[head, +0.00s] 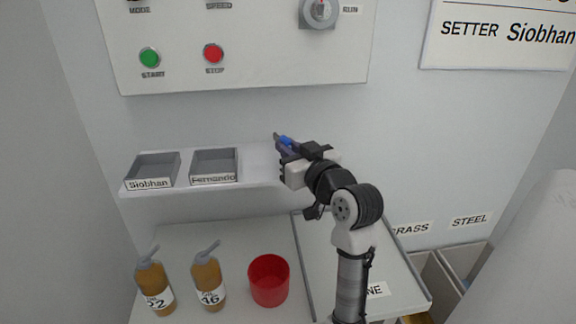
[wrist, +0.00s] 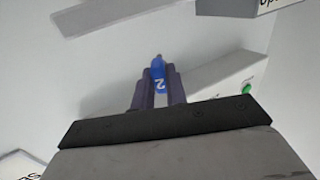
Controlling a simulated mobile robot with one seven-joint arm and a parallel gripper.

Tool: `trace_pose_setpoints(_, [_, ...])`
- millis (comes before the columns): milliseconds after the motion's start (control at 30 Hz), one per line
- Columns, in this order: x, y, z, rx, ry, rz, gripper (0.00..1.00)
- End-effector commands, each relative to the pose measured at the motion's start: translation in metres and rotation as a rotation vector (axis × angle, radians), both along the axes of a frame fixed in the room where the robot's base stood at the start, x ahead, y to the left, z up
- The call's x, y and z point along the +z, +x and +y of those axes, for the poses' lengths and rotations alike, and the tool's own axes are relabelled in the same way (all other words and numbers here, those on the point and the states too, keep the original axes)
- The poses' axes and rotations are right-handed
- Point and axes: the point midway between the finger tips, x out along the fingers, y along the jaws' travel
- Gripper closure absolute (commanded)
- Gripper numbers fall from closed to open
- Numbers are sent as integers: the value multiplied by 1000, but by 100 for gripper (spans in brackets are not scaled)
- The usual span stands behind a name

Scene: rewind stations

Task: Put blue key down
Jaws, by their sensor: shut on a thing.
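The blue key (head: 286,140) is held in my gripper (head: 283,149), in front of the wall above the right part of the white shelf (head: 258,160). Two grey trays stand on the shelf's left part: the Siobhan tray (head: 153,183) and the Fernando tray (head: 214,178). Both look empty.
A panel (head: 250,75) with green and red buttons and a knob hangs above the shelf. A sign (head: 497,45) reads "SETTER Siobhan". Below stand two brown bottles (head: 154,285) (head: 208,280) and a red cup (head: 269,283). Bins (head: 440,285) labelled BRASS and STEEL are at right.

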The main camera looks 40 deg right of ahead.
Motion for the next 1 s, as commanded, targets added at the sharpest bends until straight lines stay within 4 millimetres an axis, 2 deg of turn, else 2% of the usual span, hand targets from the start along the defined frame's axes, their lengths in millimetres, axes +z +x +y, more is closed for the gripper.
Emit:
trace_pose_setpoints(400, [-44, -1, 0, -2, 0, 0, 100])
trace_pose_setpoints(833, [-52, 0, 0, 0, -1, -1, 100])
trace_pose_setpoints(867, [-50, 0, 0, 0, -1, 0, 82])
trace_pose_setpoints(1000, [-49, 0, 0, 0, -1, 0, 64])
